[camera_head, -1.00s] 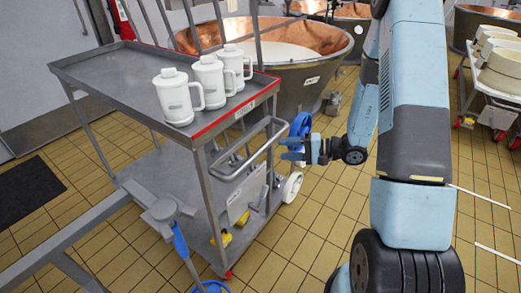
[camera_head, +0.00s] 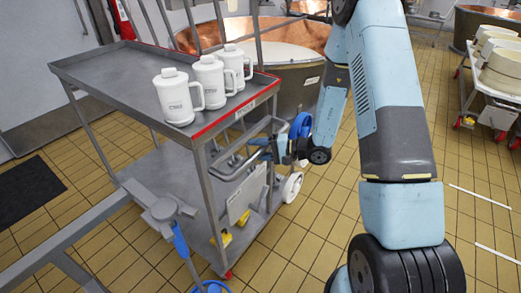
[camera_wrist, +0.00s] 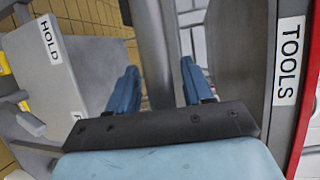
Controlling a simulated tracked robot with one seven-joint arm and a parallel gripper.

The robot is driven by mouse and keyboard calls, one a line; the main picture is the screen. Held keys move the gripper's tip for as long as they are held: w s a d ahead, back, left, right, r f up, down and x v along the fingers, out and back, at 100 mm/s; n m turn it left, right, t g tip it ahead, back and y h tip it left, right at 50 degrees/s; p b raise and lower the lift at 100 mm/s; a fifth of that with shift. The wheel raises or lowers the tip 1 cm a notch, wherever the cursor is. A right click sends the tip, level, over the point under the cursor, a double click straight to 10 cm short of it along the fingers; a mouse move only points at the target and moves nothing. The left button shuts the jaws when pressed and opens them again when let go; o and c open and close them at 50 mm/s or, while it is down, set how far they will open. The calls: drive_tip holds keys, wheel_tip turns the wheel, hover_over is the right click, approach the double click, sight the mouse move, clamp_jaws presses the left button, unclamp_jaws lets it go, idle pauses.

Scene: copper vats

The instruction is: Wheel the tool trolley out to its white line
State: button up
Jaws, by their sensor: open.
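The tool trolley (camera_head: 110,72) is a grey metal cart with a red-edged top, at the left and middle of the head view. Its "TOOLS" label (camera_wrist: 290,62) shows at the right of the wrist view. Its grey bar handle (camera_wrist: 153,45) runs between my two blue fingers in the wrist view; I cannot tell whether they touch it. My gripper (camera_wrist: 160,82) is open; in the head view it (camera_head: 270,150) is at the trolley's handle end, partly hidden by the bars. White floor lines (camera_head: 482,196) lie at the right, beyond my arm.
Several white jugs (camera_head: 176,97) stand on the trolley top. A plate marked "HOLD" (camera_wrist: 50,38) hangs beside the handle. Copper vats (camera_head: 300,38) stand behind. A rack with pale round tubs (camera_head: 500,70) is at the far right. Tiled floor between is clear.

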drive_tip(key=shift+c, duration=0.2)
clamp_jaws()
